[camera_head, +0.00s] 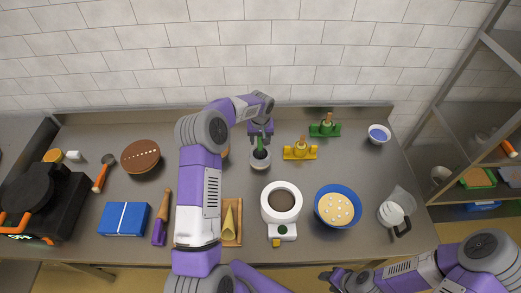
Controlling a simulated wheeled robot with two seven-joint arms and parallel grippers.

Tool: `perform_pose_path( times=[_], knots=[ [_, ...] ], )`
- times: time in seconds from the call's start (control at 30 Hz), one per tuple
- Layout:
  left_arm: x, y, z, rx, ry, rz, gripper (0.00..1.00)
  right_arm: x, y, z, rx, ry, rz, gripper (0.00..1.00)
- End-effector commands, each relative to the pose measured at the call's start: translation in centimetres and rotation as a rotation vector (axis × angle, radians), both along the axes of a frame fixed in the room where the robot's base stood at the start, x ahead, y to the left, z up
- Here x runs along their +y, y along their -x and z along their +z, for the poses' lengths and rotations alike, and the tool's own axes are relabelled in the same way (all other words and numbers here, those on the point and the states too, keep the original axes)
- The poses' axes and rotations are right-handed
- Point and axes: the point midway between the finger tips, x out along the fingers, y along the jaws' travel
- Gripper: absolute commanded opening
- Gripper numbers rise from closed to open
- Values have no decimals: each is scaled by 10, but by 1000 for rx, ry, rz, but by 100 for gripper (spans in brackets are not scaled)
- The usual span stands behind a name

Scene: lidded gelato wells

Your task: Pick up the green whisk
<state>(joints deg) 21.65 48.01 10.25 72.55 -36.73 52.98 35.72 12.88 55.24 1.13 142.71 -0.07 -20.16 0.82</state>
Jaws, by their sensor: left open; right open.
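A green upright handle (260,143), apparently the green whisk, stands in a small pale pot (259,163) near the back middle of the counter. Its lower end is hidden in the pot. My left gripper (261,132) is open and points down at the top of the green handle. I cannot tell whether the handle is between its fingers. My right gripper (331,277) is open at the front edge, far from the pot.
A yellow juicer-like item (300,151) and a green one (325,129) stand right of the pot. A white machine (281,202), a blue bowl (323,218) and a clear jug (391,213) are in front. My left arm hides the counter left of the pot.

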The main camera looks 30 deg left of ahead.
Motion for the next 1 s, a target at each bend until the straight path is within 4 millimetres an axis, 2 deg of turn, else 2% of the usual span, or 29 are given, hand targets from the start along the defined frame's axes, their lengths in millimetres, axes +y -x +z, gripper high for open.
perform_pose_path(
  times=[0.1,0.33,0.67,0.7,1.0],
  knots=[
    [1,-1,-9,-1,0,1,53,0,0,2,0,0,0,47],
    [1,-1,-11,-2,-1,1,53,0,0,1,0,0,0,47],
    [1,-1,-11,-1,0,1,3,0,0,1,0,0,0,47],
    [1,-1,-11,-1,0,1,0,0,0,1,0,0,0,47],
    [1,-2,-4,-3,-2,1,0,0,0,0,0,0,0,47]
  ],
)
